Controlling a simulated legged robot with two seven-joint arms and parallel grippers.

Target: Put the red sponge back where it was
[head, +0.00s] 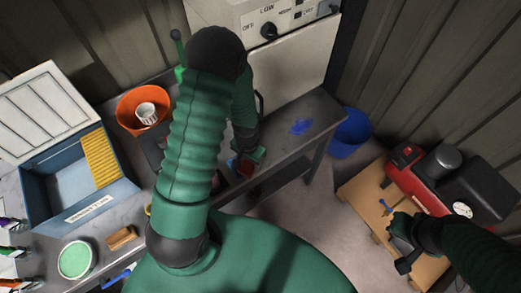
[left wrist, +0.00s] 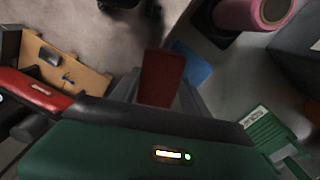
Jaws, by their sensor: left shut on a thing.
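The red sponge (left wrist: 160,78) is held between the fingers of my left gripper in the left wrist view. In the head view the left gripper (head: 246,160) is over the front of the grey bench (head: 283,145), with the sponge (head: 245,169) partly hidden at its tips. I cannot tell whether the sponge touches the bench.
A blue bucket (head: 350,134) stands right of the bench. A red and black machine (head: 440,178) sits on the wooden pallet (head: 365,196). An orange bowl (head: 130,108) holds a cup (head: 146,113). An open blue case (head: 45,195) and a green-topped tin (head: 75,260) are at left.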

